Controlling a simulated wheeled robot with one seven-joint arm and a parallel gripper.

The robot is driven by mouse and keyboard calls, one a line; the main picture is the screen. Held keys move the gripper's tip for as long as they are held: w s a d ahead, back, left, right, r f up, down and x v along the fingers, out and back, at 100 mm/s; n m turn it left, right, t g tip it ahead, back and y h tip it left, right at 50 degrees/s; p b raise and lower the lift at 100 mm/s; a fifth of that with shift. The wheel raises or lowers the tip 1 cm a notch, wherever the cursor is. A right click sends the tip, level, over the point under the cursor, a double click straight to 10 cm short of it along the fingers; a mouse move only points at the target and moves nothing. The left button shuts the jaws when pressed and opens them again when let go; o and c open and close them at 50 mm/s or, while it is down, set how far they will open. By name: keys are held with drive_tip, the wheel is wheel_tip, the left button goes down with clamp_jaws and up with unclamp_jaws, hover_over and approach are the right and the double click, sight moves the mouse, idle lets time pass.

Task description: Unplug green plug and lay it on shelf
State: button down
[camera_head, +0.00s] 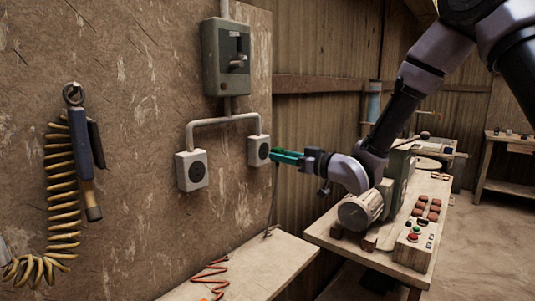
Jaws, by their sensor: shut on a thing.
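The green plug (286,156) is at the right wall socket (258,151), with a thin dark cable hanging down from it. My gripper (299,158) comes in from the right and is shut on the green plug. The plug's front end is close to the socket face; I cannot tell whether its pins are still inside. The fingertips are small and partly merge with the plug. The pale wooden shelf (252,262) runs along the wall below the sockets.
A second socket (191,170) is left of the first, under a grey switch box (226,57). A red coiled cord (208,277) lies on the shelf. A yellow hose (62,200) hangs at left. A workbench with a press (390,205) and control box (413,238) stands right.

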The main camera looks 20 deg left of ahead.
drive_tip(key=shift+v, duration=1.2)
drive_tip(key=shift+f, duration=0.1)
